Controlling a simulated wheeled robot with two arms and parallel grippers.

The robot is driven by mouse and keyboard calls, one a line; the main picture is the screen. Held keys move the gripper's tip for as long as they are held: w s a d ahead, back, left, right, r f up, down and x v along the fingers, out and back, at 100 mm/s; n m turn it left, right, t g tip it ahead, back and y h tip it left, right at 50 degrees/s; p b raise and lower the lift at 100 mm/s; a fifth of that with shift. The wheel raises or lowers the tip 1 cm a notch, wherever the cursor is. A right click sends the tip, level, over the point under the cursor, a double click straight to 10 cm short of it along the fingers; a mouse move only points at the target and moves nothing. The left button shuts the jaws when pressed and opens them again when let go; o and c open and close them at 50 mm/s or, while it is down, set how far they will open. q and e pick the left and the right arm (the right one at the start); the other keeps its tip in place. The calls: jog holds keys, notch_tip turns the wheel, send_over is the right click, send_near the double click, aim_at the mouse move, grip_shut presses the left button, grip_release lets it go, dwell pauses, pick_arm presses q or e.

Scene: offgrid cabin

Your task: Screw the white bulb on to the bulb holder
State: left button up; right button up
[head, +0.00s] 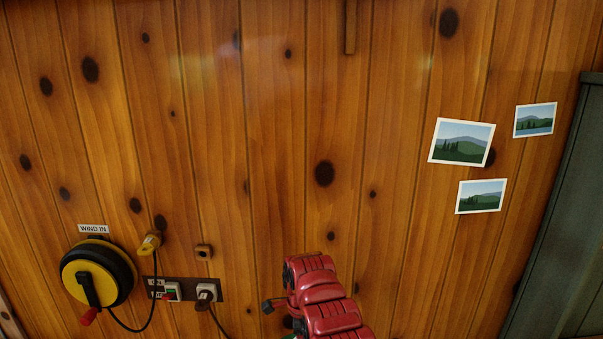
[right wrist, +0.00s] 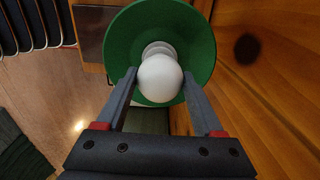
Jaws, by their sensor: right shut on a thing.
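In the right wrist view, the white bulb (right wrist: 160,82) sits between the fingertips of my right gripper (right wrist: 160,75), which is shut on it. Its round end faces the camera, in front of the inside of a green round shade (right wrist: 196,30). White ringed parts (right wrist: 157,48) show behind the bulb at the shade's centre. They look like the bulb holder or the bulb's neck, and I cannot tell how far the bulb is seated. In the head view only a red arm of mine shows at the bottom, with the bulb out of sight. My left gripper is not in view.
The head view shows a plank wall with a yellow and black winder (head: 82,270), a socket strip (head: 186,291) with cables, and several pictures (head: 462,142). A dark green cabinet (head: 560,220) stands at right. In the right wrist view, wood wall lies close on the right.

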jog(key=shift+m+b, duration=1.15)
jog(key=shift+m, duration=0.55)
jog(key=shift+m+b, duration=1.2)
jog(key=o, duration=0.8)
jog(key=shift+c, duration=0.2)
